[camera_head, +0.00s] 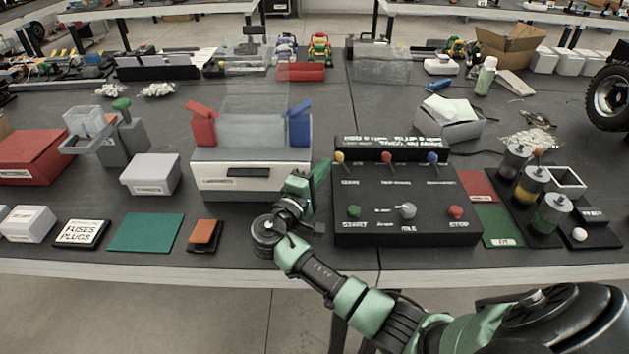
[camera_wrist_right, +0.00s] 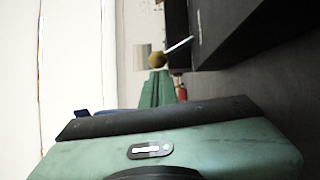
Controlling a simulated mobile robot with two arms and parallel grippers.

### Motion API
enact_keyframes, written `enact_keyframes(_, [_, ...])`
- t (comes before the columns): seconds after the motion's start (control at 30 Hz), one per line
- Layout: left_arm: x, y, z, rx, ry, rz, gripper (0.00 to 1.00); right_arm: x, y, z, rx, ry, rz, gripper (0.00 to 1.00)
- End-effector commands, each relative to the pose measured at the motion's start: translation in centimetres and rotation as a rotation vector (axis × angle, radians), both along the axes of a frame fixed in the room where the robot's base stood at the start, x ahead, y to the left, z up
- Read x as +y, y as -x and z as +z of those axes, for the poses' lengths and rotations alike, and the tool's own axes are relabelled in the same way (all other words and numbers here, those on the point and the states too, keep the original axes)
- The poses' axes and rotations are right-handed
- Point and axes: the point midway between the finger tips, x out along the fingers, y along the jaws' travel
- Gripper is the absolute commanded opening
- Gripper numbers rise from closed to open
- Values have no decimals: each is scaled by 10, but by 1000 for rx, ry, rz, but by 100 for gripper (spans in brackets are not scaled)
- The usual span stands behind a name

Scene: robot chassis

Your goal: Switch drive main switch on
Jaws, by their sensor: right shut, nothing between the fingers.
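A black control box (camera_head: 404,218) stands on the table at centre right. Along its upper part are three levers with ball tips: yellow (camera_head: 339,157), red (camera_head: 387,156) and blue (camera_head: 432,157). The labels under them are too small to read surely, so I cannot tell which is the drive main switch. My right gripper (camera_head: 322,170) is shut and empty, just left of the yellow lever. In the right wrist view the yellow ball (camera_wrist_right: 156,59) on its pale stem shows just beyond the shut green fingertips (camera_wrist_right: 158,85); contact is unclear. My left gripper is out of view.
The box's lower row has a green button (camera_head: 354,212), a grey knob (camera_head: 408,210) and a red button (camera_head: 456,212). A white-grey case (camera_head: 250,185) stands left of my right gripper. Stacked-ring posts (camera_head: 530,185) stand right of the box.

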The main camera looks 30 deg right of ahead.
Motion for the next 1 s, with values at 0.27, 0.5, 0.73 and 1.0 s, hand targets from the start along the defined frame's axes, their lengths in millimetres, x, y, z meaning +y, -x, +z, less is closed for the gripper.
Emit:
enact_keyframes(0.27, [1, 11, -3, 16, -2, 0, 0, -12, -6, 1, 0, -1, -1, 0])
enact_keyframes(0.5, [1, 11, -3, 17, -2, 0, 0, -11, -6, 1, 0, -1, -1, 0])
enact_keyframes(0.73, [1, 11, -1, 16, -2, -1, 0, -13, -5, 4, -19, -29, 0, 0])
enact_keyframes(1.0, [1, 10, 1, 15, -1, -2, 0, -15, -4, 6, -40, -66, 0, 0])
